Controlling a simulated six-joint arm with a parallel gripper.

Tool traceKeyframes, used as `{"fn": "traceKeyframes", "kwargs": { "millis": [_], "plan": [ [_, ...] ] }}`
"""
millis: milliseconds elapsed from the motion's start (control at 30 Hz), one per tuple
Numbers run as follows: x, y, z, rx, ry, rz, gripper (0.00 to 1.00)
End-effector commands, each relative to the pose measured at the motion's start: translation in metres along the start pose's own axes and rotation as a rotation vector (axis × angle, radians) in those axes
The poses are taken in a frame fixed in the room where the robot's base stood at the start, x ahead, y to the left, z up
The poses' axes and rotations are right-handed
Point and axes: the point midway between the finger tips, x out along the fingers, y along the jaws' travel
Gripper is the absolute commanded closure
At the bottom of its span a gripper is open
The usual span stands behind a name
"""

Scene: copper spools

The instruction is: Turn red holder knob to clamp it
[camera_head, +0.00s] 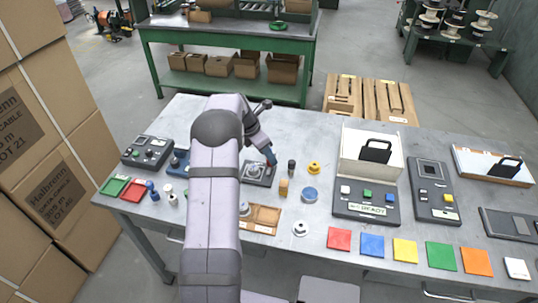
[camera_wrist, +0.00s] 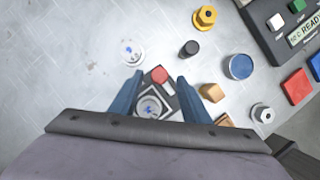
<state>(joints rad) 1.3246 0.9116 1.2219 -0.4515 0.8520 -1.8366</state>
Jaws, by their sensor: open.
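The holder (camera_wrist: 152,107) is a dark plate with a pale round ring on it, on the grey table. It also shows in the head view (camera_head: 256,174), partly hidden by my arm. Its red knob (camera_wrist: 159,75) shows in the wrist view between the tips of my gripper (camera_wrist: 160,78). The two blue fingers are apart, one on each side of the knob, with gaps visible. I cannot tell the height of the fingertips over the knob. In the head view my gripper (camera_head: 268,155) is above the holder's far side.
A black cylinder (camera_wrist: 190,48), a yellow spool-like piece (camera_wrist: 205,17), a blue round piece (camera_wrist: 239,67) and a wooden block (camera_wrist: 211,93) stand to the right. A clear-white disc (camera_wrist: 131,51) lies nearby. A wooden tray (camera_head: 265,216) sits in front of the holder.

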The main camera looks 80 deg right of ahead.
Motion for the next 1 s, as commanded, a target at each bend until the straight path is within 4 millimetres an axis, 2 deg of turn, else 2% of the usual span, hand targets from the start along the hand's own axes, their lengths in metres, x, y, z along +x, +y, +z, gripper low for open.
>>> {"fn": "traceKeyframes", "kwargs": {
  "millis": [233, 567, 600, 700, 767, 1000],
  "plan": [
    [0.02, 0.0, 0.0, 0.0, 0.0, 0.0, 0.57],
    [0.024, 0.0, 0.0, 0.0, -0.001, 0.001, 0.57],
    [0.024, 0.0, 0.0, 0.0, -0.001, 0.001, 0.62],
    [0.024, 0.0, 0.0, 0.0, -0.001, 0.001, 0.86],
    [0.024, 0.0, 0.0, 0.0, 0.0, 0.001, 0.98],
    [0.024, 0.001, 0.0, 0.01, 0.0, -0.003, 0.98]
  ]
}}
